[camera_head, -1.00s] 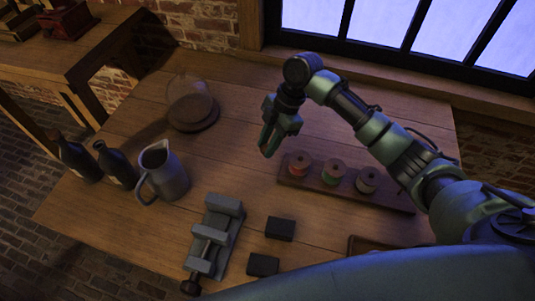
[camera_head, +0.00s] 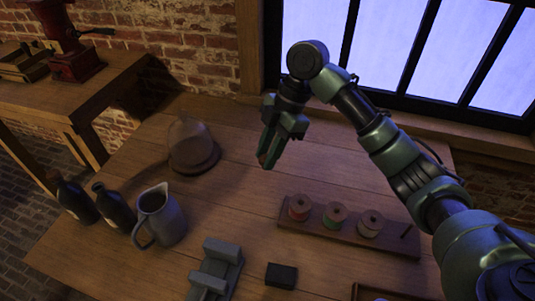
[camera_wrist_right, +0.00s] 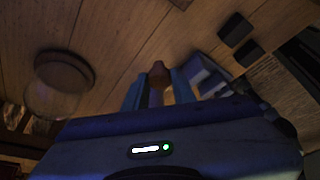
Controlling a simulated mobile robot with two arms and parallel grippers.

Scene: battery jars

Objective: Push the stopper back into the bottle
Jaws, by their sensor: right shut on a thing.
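Two dark bottles stand upright at the left of the table: one at the far left (camera_head: 75,201) and one beside the jug (camera_head: 115,208). I cannot tell from their dark necks which one is unstoppered. My right gripper (camera_head: 268,157) is in the air above the middle of the table, well to the right of the bottles, pointing down. It is shut on a small reddish-brown stopper, whose end shows between the fingertips; the stopper (camera_wrist_right: 158,72) also shows in the right wrist view. The fingers hide the rest of it. My left gripper is not in view.
A grey jug (camera_head: 165,220) stands right of the bottles. A glass dome on a round base (camera_head: 193,160) is behind it. A grey vise (camera_head: 213,272) and dark block (camera_head: 281,275) are in front. A spool rack (camera_head: 325,234) is at right. The middle table is clear.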

